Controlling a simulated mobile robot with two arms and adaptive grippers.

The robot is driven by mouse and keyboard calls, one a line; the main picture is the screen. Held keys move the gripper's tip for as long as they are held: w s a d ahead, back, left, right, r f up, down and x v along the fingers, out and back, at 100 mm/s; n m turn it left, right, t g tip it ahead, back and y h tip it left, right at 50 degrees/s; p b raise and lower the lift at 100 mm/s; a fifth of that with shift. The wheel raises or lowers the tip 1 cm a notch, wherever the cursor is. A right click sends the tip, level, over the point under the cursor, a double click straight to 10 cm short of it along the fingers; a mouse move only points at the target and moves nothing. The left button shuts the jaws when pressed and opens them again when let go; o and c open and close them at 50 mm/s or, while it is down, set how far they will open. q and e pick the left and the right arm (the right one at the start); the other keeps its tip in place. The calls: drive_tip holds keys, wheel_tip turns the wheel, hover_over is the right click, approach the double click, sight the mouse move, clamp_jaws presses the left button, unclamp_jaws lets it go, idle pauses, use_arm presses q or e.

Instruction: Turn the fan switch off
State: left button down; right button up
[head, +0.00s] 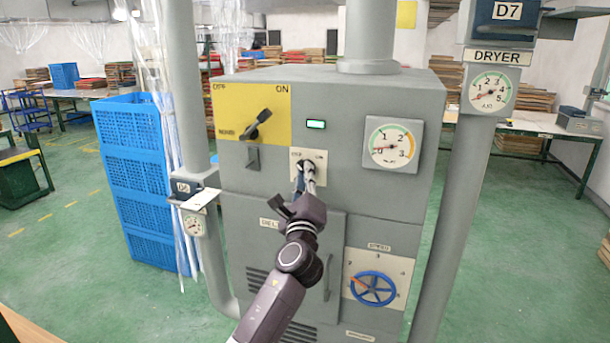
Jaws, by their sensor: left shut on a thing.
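The grey dryer cabinet (395,110) stands in front of me. A small cream switch plate (321,156) on its front has ON at its right and a left label too small to read surely. My left gripper (304,178) reaches up from below and is shut on the small switch at this plate; the fingers hide most of the switch, so its setting is unclear. Above left, a yellow panel (230,105) marked ON at top right carries a black lever (257,124) tilted up to the right. A green lamp (316,124) is lit. My right gripper is not in view.
A round gauge (391,147) sits right of the switch plate, and a blue handwheel (373,288) lower right. Grey pipes flank the cabinet, the right one bearing a DRYER gauge (490,91). Blue crates (135,175) are stacked at left. Green floor is open around.

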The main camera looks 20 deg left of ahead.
use_arm(q)
drive_tip(key=shift+f, duration=0.1)
drive_tip(key=c, duration=2)
unclamp_jaws()
drive_tip(key=shift+o, duration=0.2)
drive_tip(key=shift+s, duration=0.1)
drive_tip(key=v, duration=1.2)
drive_tip(key=shift+f, duration=0.1)
